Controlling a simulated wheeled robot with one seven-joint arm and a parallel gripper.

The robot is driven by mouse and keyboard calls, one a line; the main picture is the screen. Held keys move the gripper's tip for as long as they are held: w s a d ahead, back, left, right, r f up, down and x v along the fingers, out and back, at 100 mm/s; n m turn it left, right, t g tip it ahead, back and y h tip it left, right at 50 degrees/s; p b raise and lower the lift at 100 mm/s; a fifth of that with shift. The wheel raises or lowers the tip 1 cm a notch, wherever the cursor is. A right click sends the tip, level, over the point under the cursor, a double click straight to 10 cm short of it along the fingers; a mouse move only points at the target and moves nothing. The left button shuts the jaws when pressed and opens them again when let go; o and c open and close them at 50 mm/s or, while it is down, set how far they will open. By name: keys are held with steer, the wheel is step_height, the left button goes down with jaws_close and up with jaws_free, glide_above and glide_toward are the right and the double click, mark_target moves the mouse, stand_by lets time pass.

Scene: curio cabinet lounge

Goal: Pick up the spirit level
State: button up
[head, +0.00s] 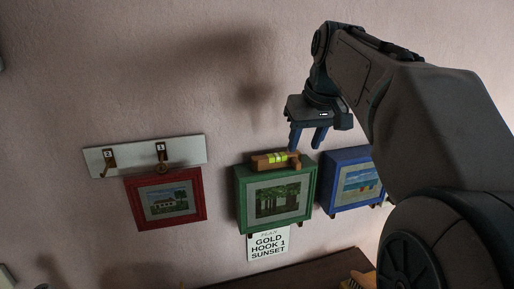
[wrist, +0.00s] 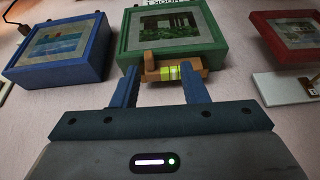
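The spirit level (head: 272,161) is a short brown wooden bar with a yellow-green vial. It lies on the top edge of the green-framed forest picture (head: 242,196). My gripper (head: 305,143) is open and empty, fingers pointing down, above and close to the level's right end in the head view. In the wrist view the spirit level (wrist: 170,72) appears just beyond the fingertips of my gripper (wrist: 161,77), spanning most of the gap between them. I cannot tell whether a finger touches it.
A blue-framed picture (head: 331,185) hangs right of the green one, partly behind my arm. A red-framed picture (head: 133,206) hangs at the left from a white hook rail (head: 130,154). A card (head: 268,243) reads "PLAN GOLD HOOK 1 SUNSET". The wall above is clear.

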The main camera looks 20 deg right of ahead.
step_height(320, 180, up, 4)
steer(key=d, duration=0.2)
steer(key=p, duration=0.1)
glide_above(297, 161)
steer(key=s, duration=0.3)
step_height(297, 161, down, 8)
steer(key=x, duration=0.2)
steer(key=w+p+x, duration=0.1)
steer(key=x, duration=0.1)
steer(key=shift+d, duration=0.1)
steer(key=shift+w+f, duration=0.1)
steer(key=shift+f, duration=0.2)
steer(key=shift+c, duration=0.3)
jaws_close()
